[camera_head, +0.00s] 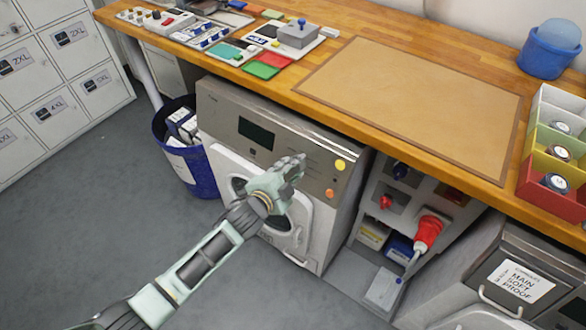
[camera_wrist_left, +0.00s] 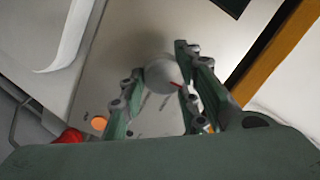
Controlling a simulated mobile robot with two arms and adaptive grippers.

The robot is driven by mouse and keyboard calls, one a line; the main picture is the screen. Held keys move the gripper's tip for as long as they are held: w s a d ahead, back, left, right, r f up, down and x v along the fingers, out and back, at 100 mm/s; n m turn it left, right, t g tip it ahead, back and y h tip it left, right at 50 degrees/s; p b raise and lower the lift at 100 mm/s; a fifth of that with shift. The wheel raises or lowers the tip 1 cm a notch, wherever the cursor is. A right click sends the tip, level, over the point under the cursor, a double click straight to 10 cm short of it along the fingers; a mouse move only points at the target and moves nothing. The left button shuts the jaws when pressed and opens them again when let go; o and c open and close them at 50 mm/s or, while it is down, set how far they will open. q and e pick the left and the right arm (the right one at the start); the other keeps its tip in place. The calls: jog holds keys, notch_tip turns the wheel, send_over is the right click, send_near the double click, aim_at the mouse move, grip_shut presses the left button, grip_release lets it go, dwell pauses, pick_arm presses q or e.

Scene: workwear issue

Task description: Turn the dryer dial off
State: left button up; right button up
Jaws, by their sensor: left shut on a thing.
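The dryer (camera_head: 220,103) stands under the wooden counter, with a grey control panel and a dark display (camera_head: 256,131). Its dial (camera_wrist_left: 160,74) is a round grey knob with a red mark, seen in the left wrist view. My left gripper (camera_head: 294,166) is at the panel, its fingers on either side of the dial and shut on it; the gripper also shows in the left wrist view (camera_wrist_left: 158,78). The gripper hides the dial in the head view. The dial's label markings are too blurred to read. My right gripper is not in view.
A yellow button (camera_head: 340,165) and an orange button (camera_head: 329,192) sit right of the gripper on the panel. A red plug (camera_head: 428,232) is in the niche to the right. A blue bin (camera_head: 201,181) stands left of the dryer. The counter edge overhangs the panel.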

pick_arm(q)
jog(key=shift+s+f+m, duration=0.3)
jog(key=shift+f, duration=0.25)
jog(key=o, duration=1)
jog(key=shift+d, duration=0.1)
jog(key=shift+w+r, duration=0.1)
jog(key=shift+r, duration=0.05)
jog(key=shift+r, duration=0.1)
jog(key=shift+w, duration=0.1)
jog(key=v, duration=1.2)
